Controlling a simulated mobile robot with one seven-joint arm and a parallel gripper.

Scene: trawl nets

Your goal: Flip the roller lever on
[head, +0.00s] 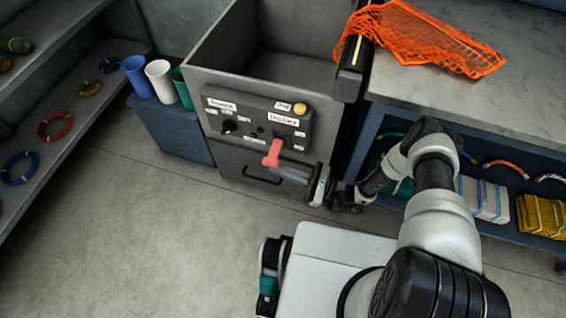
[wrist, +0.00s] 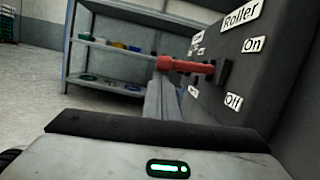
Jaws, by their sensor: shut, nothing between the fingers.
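The roller lever (head: 272,152) is a red handle that sticks out from the dark control panel (head: 254,118), under the "Roller" label. In the wrist view the lever (wrist: 188,66) juts out about level, between the "On" label (wrist: 254,44) above and the "Off" label (wrist: 234,101) below. My gripper (head: 283,171) is shut and empty, its fingers just below the lever in the head view. In the wrist view the grey fingers (wrist: 164,100) reach up under the handle's outer end. I cannot tell whether they touch it.
A yellow button (head: 300,109) and a black knob (head: 229,127) share the panel. Cups (head: 158,80) stand on a blue box at left. An orange net (head: 420,38) lies over the bench at right. The floor in front is clear.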

